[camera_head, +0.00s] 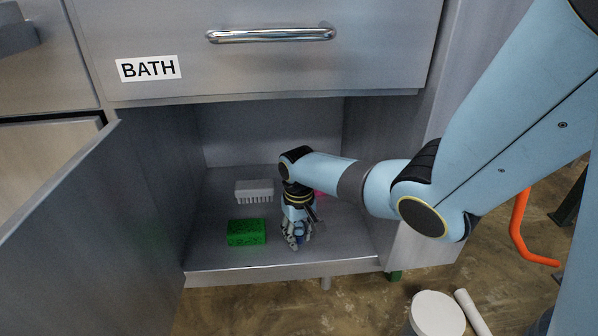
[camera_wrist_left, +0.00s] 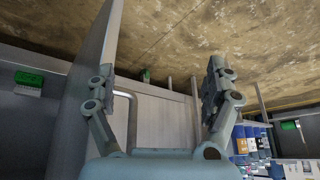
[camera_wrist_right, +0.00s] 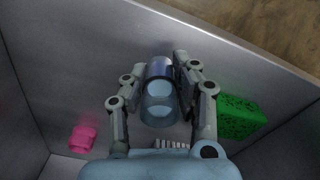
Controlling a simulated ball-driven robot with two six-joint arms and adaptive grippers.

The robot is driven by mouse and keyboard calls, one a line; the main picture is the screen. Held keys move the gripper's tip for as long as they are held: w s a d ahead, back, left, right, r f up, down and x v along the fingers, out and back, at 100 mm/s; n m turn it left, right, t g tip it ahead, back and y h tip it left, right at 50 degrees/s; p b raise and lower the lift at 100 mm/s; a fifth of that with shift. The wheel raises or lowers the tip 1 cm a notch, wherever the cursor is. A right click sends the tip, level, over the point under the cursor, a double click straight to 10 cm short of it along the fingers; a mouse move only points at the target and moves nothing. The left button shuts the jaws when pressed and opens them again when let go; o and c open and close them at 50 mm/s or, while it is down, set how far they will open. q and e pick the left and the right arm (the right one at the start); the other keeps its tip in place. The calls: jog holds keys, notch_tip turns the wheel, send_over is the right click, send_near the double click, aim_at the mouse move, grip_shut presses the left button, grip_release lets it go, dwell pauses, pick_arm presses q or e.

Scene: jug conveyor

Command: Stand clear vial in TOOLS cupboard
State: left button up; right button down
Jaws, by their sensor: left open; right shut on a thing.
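The clear vial (camera_wrist_right: 158,108) is between the fingers of my right gripper (camera_wrist_right: 155,72) in the right wrist view. My right gripper (camera_head: 297,237) is shut on it, low inside the open cupboard (camera_head: 222,262), near the front edge. The fingers mostly hide the vial in the head view, and I cannot tell whether it touches the cupboard floor. The drawer above this cupboard bears the label BATH (camera_head: 148,68); no TOOLS label shows. My left gripper (camera_wrist_left: 162,75) is open and empty in the left wrist view, and out of the head view.
A green sponge (camera_head: 246,232) lies left of my right gripper. A white brush (camera_head: 254,188) lies behind the sponge. A pink object (camera_wrist_right: 83,137) is deeper inside, mostly hidden in the head view. The open door (camera_head: 95,215) stands at the left. A white cylinder (camera_head: 437,312) stands outside.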

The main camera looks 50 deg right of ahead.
jog(key=shift+f, duration=0.5)
pick_arm(q)
jog(key=shift+f, duration=0.55)
pick_arm(e)
jog(key=c, duration=1)
grip_release()
jog(key=shift+c, duration=0.2)
